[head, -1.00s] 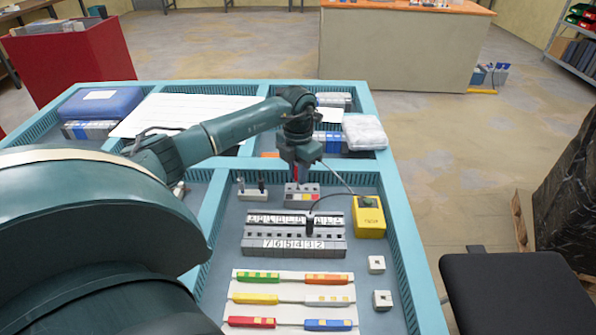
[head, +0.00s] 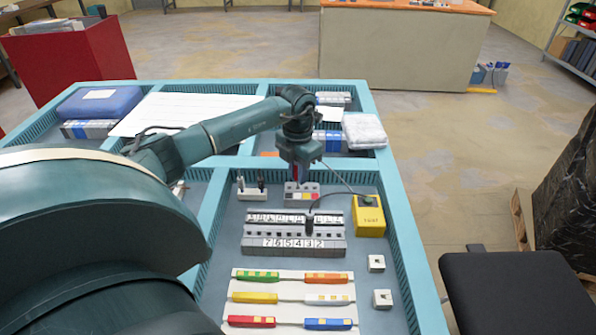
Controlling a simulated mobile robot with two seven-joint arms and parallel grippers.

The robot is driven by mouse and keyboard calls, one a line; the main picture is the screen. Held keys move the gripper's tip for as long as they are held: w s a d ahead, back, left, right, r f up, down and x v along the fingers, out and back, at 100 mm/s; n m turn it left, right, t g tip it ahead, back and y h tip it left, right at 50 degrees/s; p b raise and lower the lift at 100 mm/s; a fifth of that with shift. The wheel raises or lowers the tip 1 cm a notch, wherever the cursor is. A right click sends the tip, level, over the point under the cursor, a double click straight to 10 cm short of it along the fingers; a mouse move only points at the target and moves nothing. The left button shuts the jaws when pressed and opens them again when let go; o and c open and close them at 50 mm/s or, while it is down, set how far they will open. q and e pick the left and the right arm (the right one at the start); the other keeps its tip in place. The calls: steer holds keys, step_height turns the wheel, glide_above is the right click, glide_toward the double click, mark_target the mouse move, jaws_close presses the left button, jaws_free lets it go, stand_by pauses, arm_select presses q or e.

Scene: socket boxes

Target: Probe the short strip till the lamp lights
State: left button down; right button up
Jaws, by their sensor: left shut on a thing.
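A yellow tester box (head: 370,220) stands to the right, with a dark round part on top that does not look lit. A black probe (head: 310,221) stands in the long numbered strip (head: 290,247), with a dark lead running towards the yellow box. My right gripper is not in view.
A small holder (head: 245,207) with dark pegs is left of the short strip. In front lies a white board (head: 280,308) with several coloured pieces. Two small white blocks (head: 376,263) sit at the right. Teal tray walls (head: 408,245) bound the compartment.

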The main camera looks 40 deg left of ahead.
arm_select(q)
steer(key=shift+f+b, duration=0.65)
steer(key=shift+f, duration=0.3)
steer(key=c, duration=1.3)
jaws_free()
